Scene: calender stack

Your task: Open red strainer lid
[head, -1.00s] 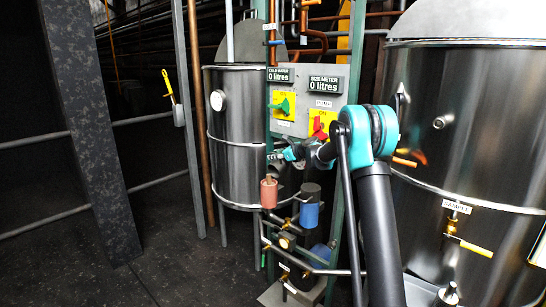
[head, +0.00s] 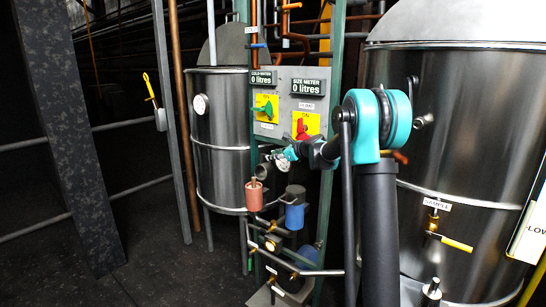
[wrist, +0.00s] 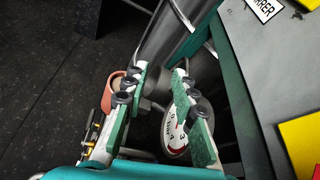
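The red strainer lid (head: 256,195) is a dull red cylinder with a small brown top piece, upright on the pipework below the meter panel. My gripper (head: 268,163) is above it and slightly to its right in the head view, apart from it. In the wrist view my gripper (wrist: 162,72) is open, with nothing between its fingertips. A red part with a tan top, seemingly the lid (wrist: 108,96), shows beside the left finger, which partly hides it.
A blue cylinder (head: 295,210) stands right of the lid. The meter panel (head: 289,104) with green and red handles is above. A round dial (wrist: 176,139) lies behind the right finger. Steel tanks (head: 222,140) (head: 460,120) flank the pipework.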

